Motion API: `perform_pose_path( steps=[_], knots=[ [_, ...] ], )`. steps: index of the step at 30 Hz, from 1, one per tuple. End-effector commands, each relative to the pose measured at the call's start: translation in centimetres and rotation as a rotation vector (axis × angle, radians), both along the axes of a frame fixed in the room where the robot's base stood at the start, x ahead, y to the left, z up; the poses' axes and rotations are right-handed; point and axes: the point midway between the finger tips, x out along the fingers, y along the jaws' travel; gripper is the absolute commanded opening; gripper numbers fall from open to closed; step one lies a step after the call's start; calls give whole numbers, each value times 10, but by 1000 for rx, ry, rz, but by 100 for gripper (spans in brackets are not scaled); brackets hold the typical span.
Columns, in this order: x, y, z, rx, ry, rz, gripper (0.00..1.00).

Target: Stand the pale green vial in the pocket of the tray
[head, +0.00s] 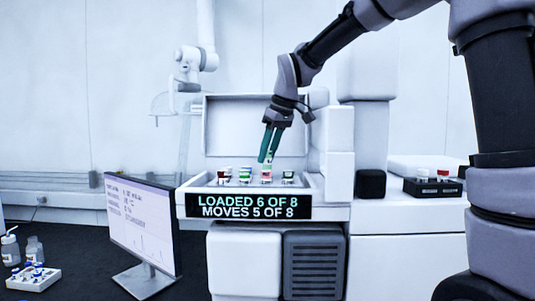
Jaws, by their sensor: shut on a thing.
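My gripper (267,158) reaches down from the upper right over the white tray (204,187) in the open instrument. Its green fingers are shut on the pale green vial (269,157), which is small and mostly hidden between the fingertips. The vial is over the middle right of the tray, close above or among the vials there. I cannot tell whether its base touches a pocket. Several other vials with dark red, green and white caps (245,175) stand in the tray. The pockets themselves are too small to make out.
A sign (248,206) on the tray's front reads "LOADED 6 OF 8, MOVES 5 OF 8". A black rack (433,188) with capped vials stands on the right counter. A monitor (143,225) and a white rack (34,282) are at left. The raised lid (240,125) stands behind the tray.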

Motion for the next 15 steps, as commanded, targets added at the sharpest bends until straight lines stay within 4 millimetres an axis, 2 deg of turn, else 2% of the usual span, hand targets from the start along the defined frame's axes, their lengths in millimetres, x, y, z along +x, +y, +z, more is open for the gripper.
perform_pose_path(
  steps=[15],
  knots=[
    [0,0,-4,-1,1,0,0]
  ],
)
